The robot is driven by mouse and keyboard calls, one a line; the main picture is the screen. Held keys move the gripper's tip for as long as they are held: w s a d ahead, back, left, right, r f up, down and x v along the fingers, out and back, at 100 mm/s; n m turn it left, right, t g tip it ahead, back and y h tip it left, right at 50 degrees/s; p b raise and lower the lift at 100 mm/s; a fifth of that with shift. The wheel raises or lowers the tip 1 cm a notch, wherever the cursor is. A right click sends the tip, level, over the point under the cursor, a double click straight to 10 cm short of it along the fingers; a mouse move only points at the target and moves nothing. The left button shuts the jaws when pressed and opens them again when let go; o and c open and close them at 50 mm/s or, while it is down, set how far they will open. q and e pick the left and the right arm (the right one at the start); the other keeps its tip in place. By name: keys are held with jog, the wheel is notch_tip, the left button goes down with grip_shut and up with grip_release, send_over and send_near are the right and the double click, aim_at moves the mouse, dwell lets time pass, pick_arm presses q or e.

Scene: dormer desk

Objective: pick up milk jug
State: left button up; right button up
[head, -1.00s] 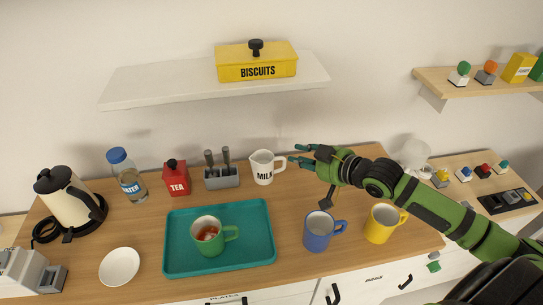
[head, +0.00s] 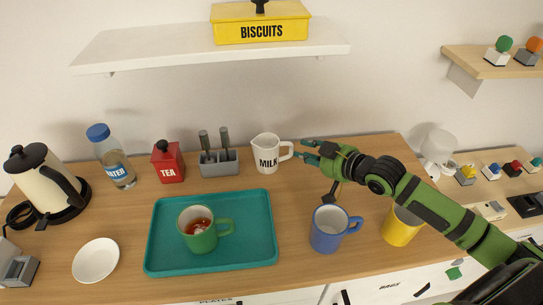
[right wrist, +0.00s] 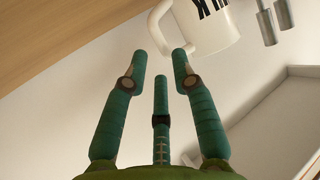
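The white milk jug (head: 266,153), marked MILK, stands upright on the wooden desk, its handle facing right toward my right gripper. My right gripper (head: 304,150) is open and empty, its teal fingertips just right of the handle. In the right wrist view the jug (right wrist: 212,28) shows at the top with its handle beyond the spread fingers (right wrist: 160,60). Whether a fingertip touches the handle I cannot tell. My left gripper is not in view.
A grey utensil holder (head: 219,163) stands close left of the jug, then a red tea tin (head: 168,163). In front are a teal tray (head: 262,236) with a green mug (head: 197,238), a blue mug (head: 326,235) and a yellow mug (head: 399,230). A white shelf (head: 150,50) hangs above.

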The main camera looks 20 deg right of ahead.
aim_at(293, 147)
jog(key=shift+w+a, duration=0.3)
jog(key=shift+w, duration=0.45)
jog(key=p+x, duration=0.1)
jog(key=x, duration=0.3)
jog(key=shift+f, duration=0.1)
jog(key=shift+c, duration=0.5)
grip_shut()
